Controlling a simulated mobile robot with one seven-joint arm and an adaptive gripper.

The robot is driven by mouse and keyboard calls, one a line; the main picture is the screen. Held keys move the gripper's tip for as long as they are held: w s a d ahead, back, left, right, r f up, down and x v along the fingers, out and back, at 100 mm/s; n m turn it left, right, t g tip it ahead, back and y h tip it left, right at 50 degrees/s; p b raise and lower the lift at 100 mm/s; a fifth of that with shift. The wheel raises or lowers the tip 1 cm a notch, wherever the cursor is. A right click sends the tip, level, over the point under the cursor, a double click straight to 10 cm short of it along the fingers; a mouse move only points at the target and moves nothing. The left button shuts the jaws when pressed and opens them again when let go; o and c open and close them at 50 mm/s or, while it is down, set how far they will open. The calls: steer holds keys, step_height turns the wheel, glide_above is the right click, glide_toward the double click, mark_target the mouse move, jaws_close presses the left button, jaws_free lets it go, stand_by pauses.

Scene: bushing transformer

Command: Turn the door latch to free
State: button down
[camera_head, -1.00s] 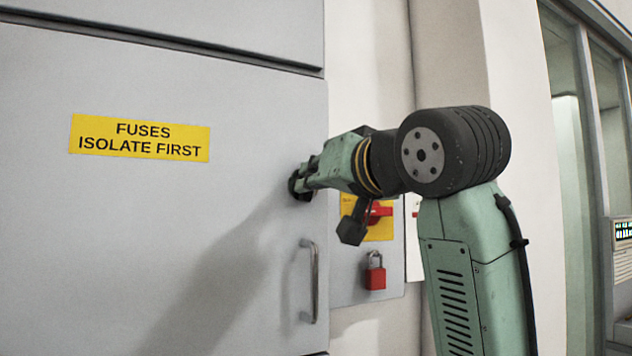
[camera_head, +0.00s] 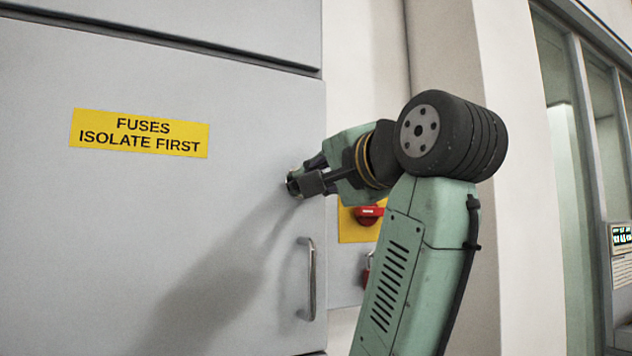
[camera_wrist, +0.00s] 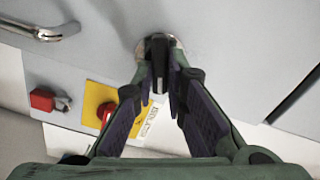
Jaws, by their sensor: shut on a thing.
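The door latch (camera_wrist: 160,62) is a dark knob on a round pale plate on the grey door (camera_head: 120,230). In the wrist view it sits between the two fingers of my gripper (camera_wrist: 163,85), which is shut on it. In the head view my gripper (camera_head: 296,185) meets the door near its right edge, above the handle. The latch is mostly hidden there by the fingers.
A metal bar handle (camera_head: 308,280) is on the door below the latch. Right of the door are a red rotary switch (camera_head: 369,214) on a yellow plate (camera_head: 350,230) and a red padlock (camera_wrist: 42,99). A yellow fuse warning label (camera_head: 139,134) is on the door.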

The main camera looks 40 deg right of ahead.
steer(key=shift+f+m+b, duration=0.1)
steer(key=shift+m+b, duration=0.2)
steer(key=shift+m, duration=1.8)
steer(key=c, duration=1.6)
jaws_free()
steer(key=shift+s, duration=0.15)
steer(key=v, duration=1.1)
steer(key=shift+s+a, duration=0.2)
steer(key=shift+s, duration=0.15)
